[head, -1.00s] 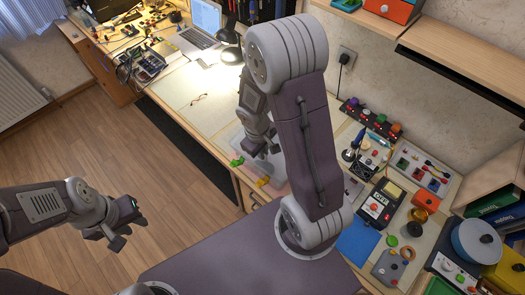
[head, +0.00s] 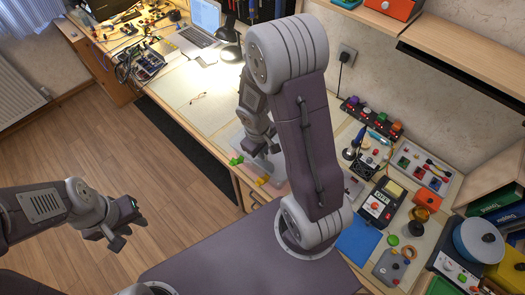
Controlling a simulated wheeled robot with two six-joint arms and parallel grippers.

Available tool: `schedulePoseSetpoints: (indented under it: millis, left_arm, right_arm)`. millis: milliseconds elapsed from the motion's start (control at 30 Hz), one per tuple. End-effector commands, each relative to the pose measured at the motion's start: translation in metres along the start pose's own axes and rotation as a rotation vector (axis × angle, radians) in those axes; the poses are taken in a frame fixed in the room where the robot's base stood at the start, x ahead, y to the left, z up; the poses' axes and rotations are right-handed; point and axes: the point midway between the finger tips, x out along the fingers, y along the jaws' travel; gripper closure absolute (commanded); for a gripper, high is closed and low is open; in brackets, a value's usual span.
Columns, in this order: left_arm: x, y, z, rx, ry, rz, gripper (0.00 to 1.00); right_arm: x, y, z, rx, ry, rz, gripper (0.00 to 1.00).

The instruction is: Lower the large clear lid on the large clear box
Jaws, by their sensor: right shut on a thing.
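My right gripper (head: 264,150) points down at the front edge of the desk, partly hidden by my own arm. It is shut on the large clear lid, which is very hard to make out. The large clear box (head: 246,178) seems to be under this gripper, with green and yellow pieces showing in or beside it. Its walls are faint, so I cannot tell whether the lid touches its rim. My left gripper (head: 128,234) is empty and open over the floor, far from the box.
A laptop (head: 203,22) and a lit lamp (head: 232,50) stand further back on the desk. A soldering iron stand (head: 353,150), a meter (head: 382,203) and a blue mat (head: 358,240) are to the right. A shelf (head: 465,75) juts from the wall. Desk left of the box is fairly clear.

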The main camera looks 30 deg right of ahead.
Motion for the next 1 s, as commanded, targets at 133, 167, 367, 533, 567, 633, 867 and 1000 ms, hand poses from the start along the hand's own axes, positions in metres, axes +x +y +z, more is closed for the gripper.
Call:
schedulePoseSetpoints:
  millis: [133,167,367,533,567,633,867,1000]
  left_arm:
    - [0.005,0.0,0.001,0.0,0.0,0.0,0.7]
    - [0.006,0.0,0.001,0.0,0.0,0.0,0.7]
    - [0.011,0.0,0.001,0.0,0.0,0.0,0.7]
    - [0.015,0.0,0.002,0.0,0.0,0.0,0.7]
    - [0.015,0.0,0.002,0.0,0.0,0.0,0.7]
    - [0.017,0.0,0.002,0.0,0.0,0.0,0.7]
    - [0.018,0.0,0.002,0.0,0.0,0.0,0.7]
    - [0.018,0.0,0.002,0.0,0.0,0.0,0.7]
  right_arm:
    - [0.005,-0.001,0.0,0.0,0.0,0.0,1.0]
    - [0.006,-0.001,0.0,0.0,0.0,0.0,1.0]
    - [0.011,-0.002,0.0,0.0,0.0,0.0,1.0]
    - [0.015,-0.002,0.0,0.0,0.0,0.0,1.0]
    - [0.016,-0.002,0.0,0.0,0.0,0.0,1.0]
    - [0.017,-0.003,0.0,0.0,0.0,0.0,1.0]
    - [0.018,-0.003,0.0,0.0,0.0,0.0,0.67]
    - [0.018,-0.003,0.0,0.0,0.0,0.0,0.67]
